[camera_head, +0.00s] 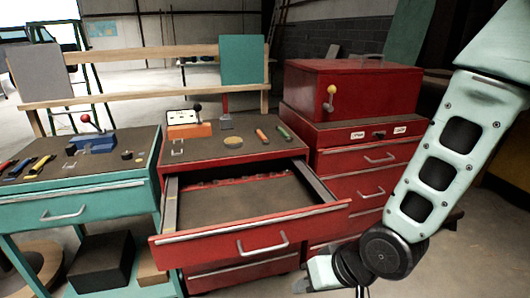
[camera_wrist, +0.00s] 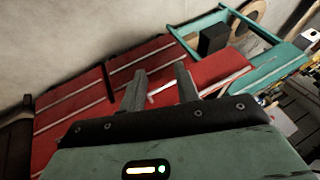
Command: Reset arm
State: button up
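My arm comes down on the right of the head view, in front of the right red cabinet. Its lower end, near the bottom edge, is partly cut off, so my gripper's fingers are not clear there. In the wrist view my gripper (camera_wrist: 159,84) shows two grey fingers standing apart, with nothing held between them. Beyond the fingers are the red cabinet fronts. The red drawer (camera_head: 250,241) of the middle cabinet is pulled open, and its visible floor looks bare. My arm's lower end is to the right of this drawer's front.
A teal workbench (camera_head: 80,205) with tools stands left. The middle red cabinet's top (camera_head: 205,148) holds an orange-based device (camera_head: 187,130) and screwdrivers. A red toolbox (camera_head: 350,90) sits on the right cabinet (camera_head: 365,160). A dark box (camera_head: 100,262) is under the bench. The open drawer juts forward.

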jog(key=s+d+r+n+g+h+p, duration=0.1)
jog(key=s+d+r+n+g+h, duration=0.2)
jog(key=s+r, duration=1)
jog(key=shift+d+r+n+g+h, duration=0.2)
jog(key=shift+d+n+g+h, duration=0.1)
jog(key=shift+d+n+h, duration=0.55)
